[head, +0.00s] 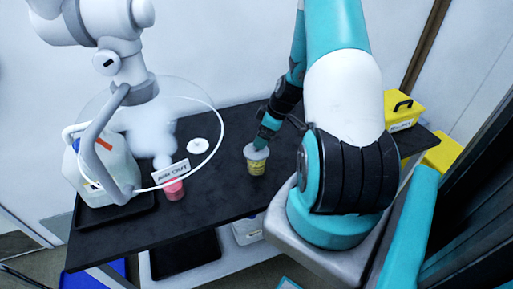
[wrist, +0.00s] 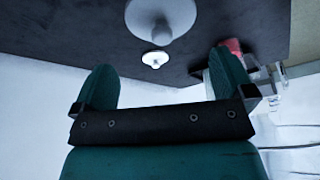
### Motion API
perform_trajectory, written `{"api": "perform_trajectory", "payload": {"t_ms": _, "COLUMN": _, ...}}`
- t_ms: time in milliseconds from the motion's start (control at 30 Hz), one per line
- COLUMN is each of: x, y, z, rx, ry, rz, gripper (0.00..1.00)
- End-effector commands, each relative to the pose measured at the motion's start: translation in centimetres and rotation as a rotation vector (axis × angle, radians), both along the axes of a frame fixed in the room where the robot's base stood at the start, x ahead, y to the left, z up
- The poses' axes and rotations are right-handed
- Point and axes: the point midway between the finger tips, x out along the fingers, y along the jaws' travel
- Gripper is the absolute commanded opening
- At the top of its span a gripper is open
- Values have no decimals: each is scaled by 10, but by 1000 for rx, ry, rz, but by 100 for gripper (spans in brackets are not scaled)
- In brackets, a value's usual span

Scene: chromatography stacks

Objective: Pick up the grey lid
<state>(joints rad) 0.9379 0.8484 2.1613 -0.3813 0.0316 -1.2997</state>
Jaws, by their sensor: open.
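A yellow jar (head: 256,169) stands upright on the black table, with a pale grey lid (head: 257,152) on top. In the wrist view, a large pale grey round lid with a small knob (wrist: 160,18) is cut by the top edge; it looks like the jar's lid. My gripper (head: 264,133) is just above and beside the jar in the head view. In the wrist view my gripper (wrist: 162,70) has its two teal fingers wide apart, with nothing held between them. The lid lies beyond the fingertips. The jar's body cannot be made out there.
A small white disc (head: 198,146) lies on the black table (head: 225,190), left of the jar. A pink container (head: 173,190) stands further left near a labelled sign. A large jug (head: 105,165) sits in a tray. Yellow boxes (head: 402,112) stand at the right.

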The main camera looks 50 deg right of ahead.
Motion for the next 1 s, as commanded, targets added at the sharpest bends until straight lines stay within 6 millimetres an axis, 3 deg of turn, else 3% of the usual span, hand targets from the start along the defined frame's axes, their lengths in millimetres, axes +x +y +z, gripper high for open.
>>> {"api": "perform_trajectory", "payload": {"t_ms": 367, "x": 11, "y": 6, "z": -28, "rx": 1, "ry": 2, "rz": 1, "gripper": 100}}
{"api": "perform_trajectory", "payload": {"t_ms": 700, "x": 23, "y": 12, "z": -66, "rx": 0, "ry": 1, "rz": 0, "gripper": 100}}
{"api": "perform_trajectory", "payload": {"t_ms": 967, "x": 23, "y": 12, "z": -69, "rx": 0, "ry": 0, "rz": -1, "gripper": 100}}
{"api": "perform_trajectory", "payload": {"t_ms": 1000, "x": 23, "y": 12, "z": -69, "rx": 0, "ry": 0, "rz": -1, "gripper": 91}}
